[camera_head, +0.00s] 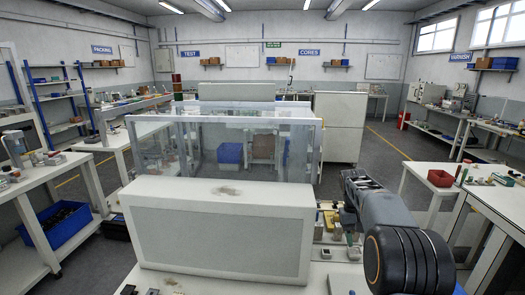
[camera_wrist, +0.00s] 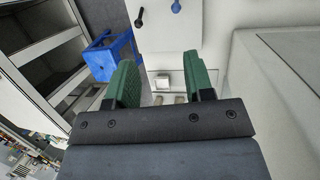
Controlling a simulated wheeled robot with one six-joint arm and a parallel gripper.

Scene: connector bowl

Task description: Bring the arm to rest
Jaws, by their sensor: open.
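My arm (camera_head: 400,235) rises at the lower right of the head view, over the right end of a white bench. It bends toward the left, beside a large white machine; its fingertips are not clear there. In the wrist view my gripper (camera_wrist: 165,78) has two green fingers standing wide apart. Nothing is held between them. A small pale square piece (camera_wrist: 163,84) shows in the gap, beyond the fingers and apart from them.
The white machine (camera_head: 215,240) with a clear enclosure (camera_head: 180,150) fills the middle. A red bin (camera_head: 440,178) stands on a right-hand table. A blue bin (camera_head: 55,225) sits on a left shelf. In the wrist view a blue stool (camera_wrist: 108,55) stands on the floor.

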